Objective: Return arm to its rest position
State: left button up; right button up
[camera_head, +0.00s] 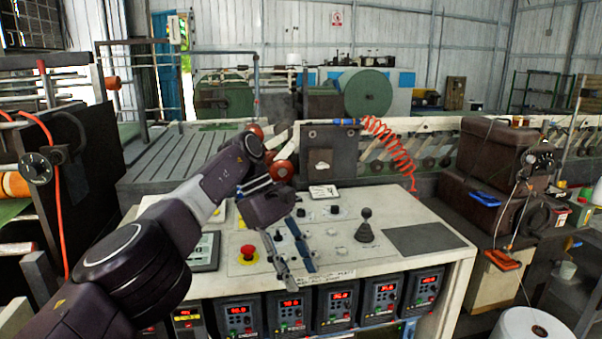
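My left arm (145,255) reaches in from the lower left over a white control desk (425,210). My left gripper (299,276) points down toward the desk's front edge. Its two fingers are apart with nothing between them. I cannot tell whether the fingertips touch the panel. The gripper hides part of the panel's middle. A red mushroom button (248,252) is left of the fingers, and a black joystick (365,228) stands upright to their right. My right gripper is not in view.
Several controllers with red digits (337,305) line the desk's front. A coiled red hose (393,148) hangs behind the desk. A brown machine housing (480,205) stands at the right, and a white roll (533,323) at the lower right. Machinery with a black panel (88,150) flanks the left.

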pick_arm(q)
jog(key=w+d+f+n+t+h, duration=0.25)
jog(key=d+f+n+h, duration=0.9)
jog(key=f, duration=0.65)
jog(key=s+a+f+n+t+y, duration=0.1)
jog(key=a+f+n+t+y, duration=0.35)
jog(key=f+n, duration=0.85)
jog(key=s+a+f+n+t+y, duration=0.2)
jog(key=a+f+n+t, duration=0.45)
jog(key=f+n, duration=0.65)
jog(key=s+a+f+n+g+y, duration=0.1)
jog(key=s+a+f+n+y, duration=0.3)
jog(key=s+a+f+n, duration=0.45)
jog(key=s+a+f+n+g+y, duration=0.25)
jog(key=s+a+f+n, duration=0.2)
jog(key=s+f, duration=0.8)
jog(key=s+a+f+n+g+y, duration=0.1)
jog(key=s+a+f+n+g, duration=0.1)
jog(key=s, duration=0.8)
jog(key=s+a+f+n+g+y, duration=0.1)
jog(key=s+a+f+n, duration=0.3)
jog(key=s, duration=0.7)
jog(key=s+a+f+n+g+y, duration=0.1)
jog(key=s+a+f+n+g, duration=0.2)
jog(key=s, duration=0.8)
jog(key=shift+s+a+y, duration=0.2)
jog(key=shift+a+y, duration=0.15)
jog(key=shift+a, duration=0.35)
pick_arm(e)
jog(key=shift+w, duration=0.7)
